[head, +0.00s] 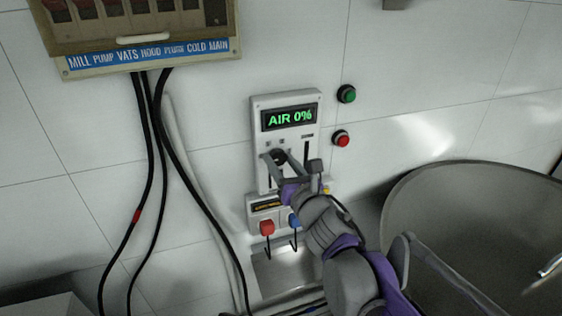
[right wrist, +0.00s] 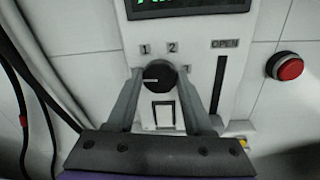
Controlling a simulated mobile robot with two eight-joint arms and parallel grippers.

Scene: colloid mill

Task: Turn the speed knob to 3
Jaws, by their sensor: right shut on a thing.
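The speed knob (right wrist: 154,77) is a round black dial on the front of a white control panel (head: 265,142), with a white pointer line toward the left. Marks 1 and 2 show above it in the right wrist view; a third mark at its right is partly hidden by a finger. My right gripper (right wrist: 161,75) is shut on the knob, one finger at each side. In the head view my right gripper (head: 279,161) reaches the panel from the lower right and partly covers the knob. My left gripper is not in view.
The panel's display (head: 290,117) reads AIR 0%. A slot (right wrist: 220,85) marked OPEN is right of the knob. A green button (head: 346,93) and red button (head: 341,138) are on the wall. A large metal vessel (head: 470,200) stands at right; black cables (head: 150,150) hang left.

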